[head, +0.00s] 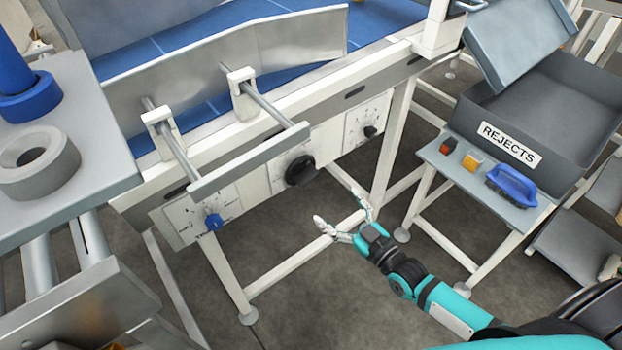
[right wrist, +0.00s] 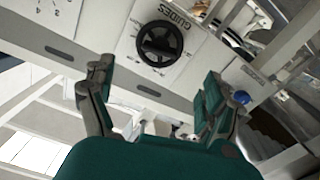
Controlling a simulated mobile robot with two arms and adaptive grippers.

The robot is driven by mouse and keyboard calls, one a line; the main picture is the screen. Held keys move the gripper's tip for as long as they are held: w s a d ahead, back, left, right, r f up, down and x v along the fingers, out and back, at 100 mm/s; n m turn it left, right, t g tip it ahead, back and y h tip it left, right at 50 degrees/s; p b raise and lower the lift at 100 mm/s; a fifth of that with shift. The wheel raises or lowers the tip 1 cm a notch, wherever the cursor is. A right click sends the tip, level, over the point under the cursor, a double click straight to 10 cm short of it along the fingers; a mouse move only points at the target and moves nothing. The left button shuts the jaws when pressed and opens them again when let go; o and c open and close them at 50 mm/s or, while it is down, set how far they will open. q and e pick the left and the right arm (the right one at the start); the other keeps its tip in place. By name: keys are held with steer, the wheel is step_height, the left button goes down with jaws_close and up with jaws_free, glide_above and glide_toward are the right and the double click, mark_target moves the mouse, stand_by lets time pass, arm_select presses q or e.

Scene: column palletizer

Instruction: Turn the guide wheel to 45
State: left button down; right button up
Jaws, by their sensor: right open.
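The guide wheel (head: 299,170) is a black round handwheel on the white front panel under the blue conveyor, in the middle of the head view. In the right wrist view the wheel (right wrist: 160,44) shows at the top centre, with the word GUIDES and a printed scale around it. The pointer reading is too small to tell. My right gripper (head: 340,207) is open and empty, below and to the right of the wheel in the head view and apart from it. In the right wrist view its fingers (right wrist: 158,78) stand spread below the wheel. My left gripper is not in view.
A blue knob (head: 213,222) is left of the wheel and a small black knob (head: 370,131) is right of it. A metal rail (head: 250,160) juts out above the wheel. The REJECTS bin (head: 540,110) and a side shelf (head: 460,172) with small items stand right.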

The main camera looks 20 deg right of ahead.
mark_target(311, 179)
steer(key=x, duration=1.1)
steer(key=shift+f, duration=0.1)
steer(key=c, duration=1.2)
steer(key=shift+m, duration=1.4)
steer(key=o, duration=1.2)
